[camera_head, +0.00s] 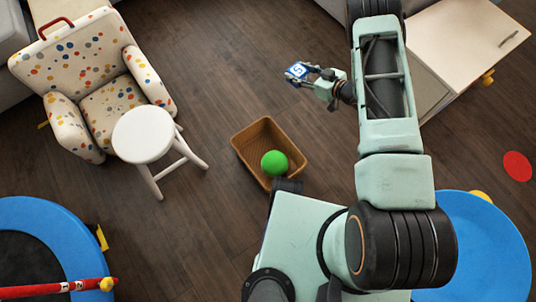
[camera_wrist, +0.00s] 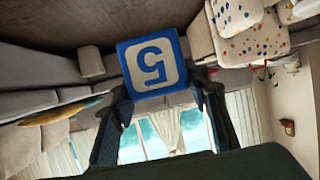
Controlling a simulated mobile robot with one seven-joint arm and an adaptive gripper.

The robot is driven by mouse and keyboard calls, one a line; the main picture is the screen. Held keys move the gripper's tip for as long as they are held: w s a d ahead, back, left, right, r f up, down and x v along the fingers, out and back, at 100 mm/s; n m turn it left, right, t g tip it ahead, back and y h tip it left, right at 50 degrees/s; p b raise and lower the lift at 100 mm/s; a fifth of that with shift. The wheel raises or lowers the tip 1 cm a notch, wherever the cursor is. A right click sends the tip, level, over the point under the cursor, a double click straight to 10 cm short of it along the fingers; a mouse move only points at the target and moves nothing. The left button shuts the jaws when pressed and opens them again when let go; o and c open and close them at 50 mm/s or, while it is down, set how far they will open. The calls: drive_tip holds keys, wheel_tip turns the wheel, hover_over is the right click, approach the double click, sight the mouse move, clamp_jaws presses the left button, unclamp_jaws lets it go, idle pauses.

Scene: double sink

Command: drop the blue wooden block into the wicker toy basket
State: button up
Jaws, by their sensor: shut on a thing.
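The blue wooden block (camera_head: 297,71) has a white face with a blue number or letter. My gripper (camera_head: 308,76) is shut on it and holds it in the air, beyond the basket in the head view. The wicker toy basket (camera_head: 246,143) is brown and open-topped, standing on the floor. A green ball (camera_head: 274,163) lies in its near end. The block is apart from the basket.
A white stool (camera_head: 143,134) and a dotted armchair (camera_head: 102,80) stand left of the basket. A blue-rimmed trampoline (camera_head: 50,226) is at lower left. A blue round table (camera_head: 487,245) is at lower right, a pale cabinet (camera_head: 470,45) at upper right. Floor around the basket's far side is clear.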

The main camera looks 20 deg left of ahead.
drive_tip(key=s+a+f+n+g+y, duration=0.1)
drive_tip(key=s+a+f+n+g, duration=0.1)
drive_tip(key=s+f, duration=0.7)
drive_tip(key=s+a+f+n+g+y, duration=0.1)
drive_tip(key=s+a+f+n+g, duration=0.1)
drive_tip(key=s+f, duration=0.7)
drive_tip(key=f+b, duration=0.1)
drive_tip(key=s+f+b, duration=0.1)
drive_tip(key=b, duration=0.1)
drive_tip(key=s+f+b, duration=0.1)
drive_tip(key=b, duration=0.1)
drive_tip(key=shift+f, duration=0.35)
drive_tip(key=shift+r, duration=0.1)
drive_tip(key=o, duration=1.3)
drive_tip(key=shift+d, duration=0.1)
drive_tip(key=v, duration=1.2)
drive_tip(key=shift+r, duration=0.1)
